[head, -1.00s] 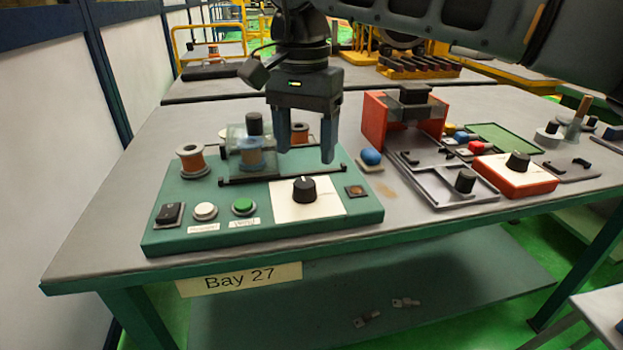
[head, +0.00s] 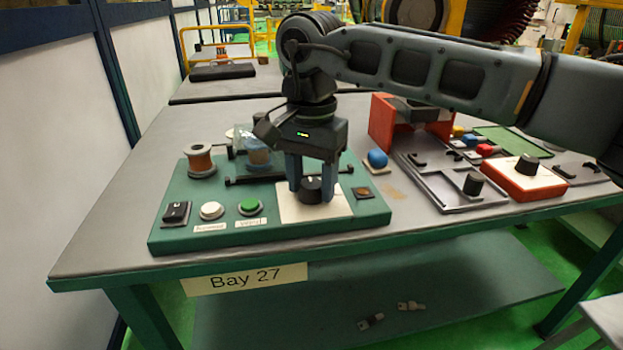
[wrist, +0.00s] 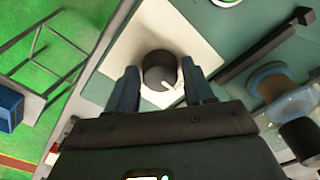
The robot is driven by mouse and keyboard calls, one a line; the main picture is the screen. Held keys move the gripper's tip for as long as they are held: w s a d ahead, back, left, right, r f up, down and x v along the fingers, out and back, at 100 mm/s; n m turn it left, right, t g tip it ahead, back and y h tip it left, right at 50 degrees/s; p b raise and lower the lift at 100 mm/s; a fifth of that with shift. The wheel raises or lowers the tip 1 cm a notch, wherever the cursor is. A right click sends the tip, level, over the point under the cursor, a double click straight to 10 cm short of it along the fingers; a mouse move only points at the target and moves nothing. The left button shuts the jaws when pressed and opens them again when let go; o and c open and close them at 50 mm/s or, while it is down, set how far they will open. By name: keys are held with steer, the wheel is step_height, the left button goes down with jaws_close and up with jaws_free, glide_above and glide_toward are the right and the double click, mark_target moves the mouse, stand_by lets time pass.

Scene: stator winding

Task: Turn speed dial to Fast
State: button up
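The speed dial, a black knob (head: 310,188) with a light pointer line, sits on a white square plate (head: 290,207) on the green control panel (head: 170,233). My gripper (head: 311,192) is lowered over it, with one finger on each side. In the wrist view the knob (wrist: 160,71) stands between the two fingertips (wrist: 160,84), with gaps seeming to show on both sides. The gripper is open. The pointer line is partly visible in the wrist view. No scale words on the plate are readable.
A black rocker switch (head: 176,213), a white button (head: 212,210) and a green button (head: 250,206) are left of the dial. A spool (head: 199,160) and a clear cover (head: 255,152) stand behind. A blue ball (head: 377,158) and a red dial box (head: 523,180) are to the right.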

steer(key=c, duration=0.7)
steer(key=shift+c, duration=0.2)
steer(key=shift+m, duration=0.3)
steer(key=m+p, duration=0.1)
steer(key=m, duration=0.2)
steer(key=shift+r, duration=0.1)
steer(key=m+p, duration=0.1)
steer(key=m, duration=0.4)
steer(key=m+p, duration=0.1)
steer(key=m, duration=0.3)
steer(key=shift+m, duration=0.3)
steer(key=shift+m+p, duration=0.3)
steer(key=shift+m, duration=2)
